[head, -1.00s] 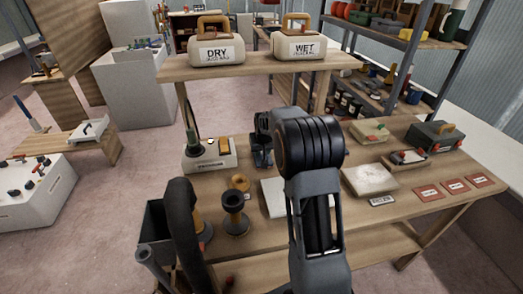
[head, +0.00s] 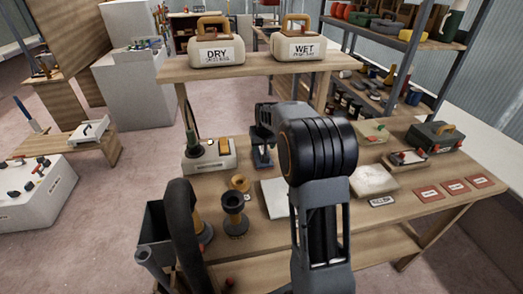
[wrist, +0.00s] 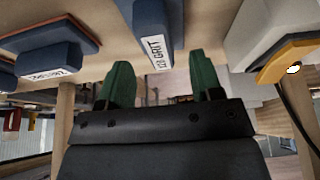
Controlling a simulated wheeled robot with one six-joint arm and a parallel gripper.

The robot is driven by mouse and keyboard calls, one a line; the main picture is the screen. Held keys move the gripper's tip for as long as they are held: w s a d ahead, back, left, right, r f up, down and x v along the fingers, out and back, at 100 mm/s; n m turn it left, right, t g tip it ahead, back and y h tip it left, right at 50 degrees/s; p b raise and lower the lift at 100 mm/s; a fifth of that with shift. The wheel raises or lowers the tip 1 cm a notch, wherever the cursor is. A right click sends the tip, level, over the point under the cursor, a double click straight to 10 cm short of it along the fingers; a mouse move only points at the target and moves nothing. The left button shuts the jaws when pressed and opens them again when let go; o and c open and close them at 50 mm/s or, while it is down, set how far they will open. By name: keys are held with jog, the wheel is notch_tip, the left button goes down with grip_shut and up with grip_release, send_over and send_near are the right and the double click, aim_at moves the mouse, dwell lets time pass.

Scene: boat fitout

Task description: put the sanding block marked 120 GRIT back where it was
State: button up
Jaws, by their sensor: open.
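In the wrist view a dark blue sanding block (wrist: 158,15) with a white label stands beyond and between my fingertips. Its label ends in GRIT, but I cannot read the number surely. A second blue block (wrist: 45,42) with a brown-red face and a label is to its left. Part of another blue block (wrist: 6,68) shows at the left edge. My gripper (wrist: 163,82) has two green fingers spread apart, with nothing visibly held between them. In the head view my arm hides most of the blocks and the fingers.
A raised shelf (head: 258,66) holding the DRY and WET containers stands behind.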

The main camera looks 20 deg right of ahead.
jog(key=v, duration=0.7)
jog(key=shift+r, duration=0.25)
jog(key=shift+s+a, duration=0.1)
